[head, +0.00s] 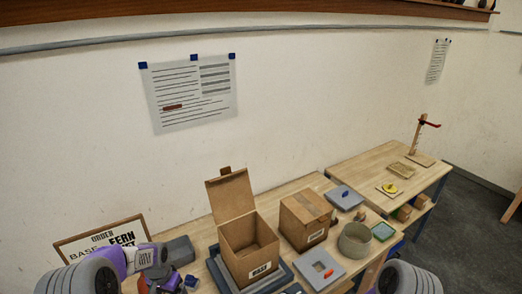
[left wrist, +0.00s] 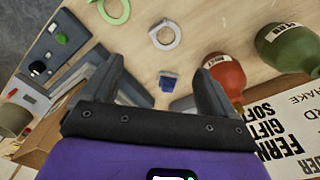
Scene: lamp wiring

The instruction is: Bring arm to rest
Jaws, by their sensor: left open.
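My left arm enters the head view at the lower left, with its purple wrist (head: 142,258) low in front of the order sign. My left gripper (left wrist: 160,82) is open in the left wrist view, its two dark fingers spread apart with nothing held. A small blue piece (left wrist: 168,83) shows between the fingers, apparently on the wooden table beyond them. Part of my right arm (head: 405,279) shows at the bottom right of the head view; its gripper is out of view.
An open cardboard box (head: 248,246) and a closed one (head: 306,220) stand on the table. A red bottle (left wrist: 227,74) and green bottle (left wrist: 290,48) are close to my left gripper's right finger. The framed sign (head: 105,238) stands behind my left wrist. A grey ring (left wrist: 165,35) lies ahead.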

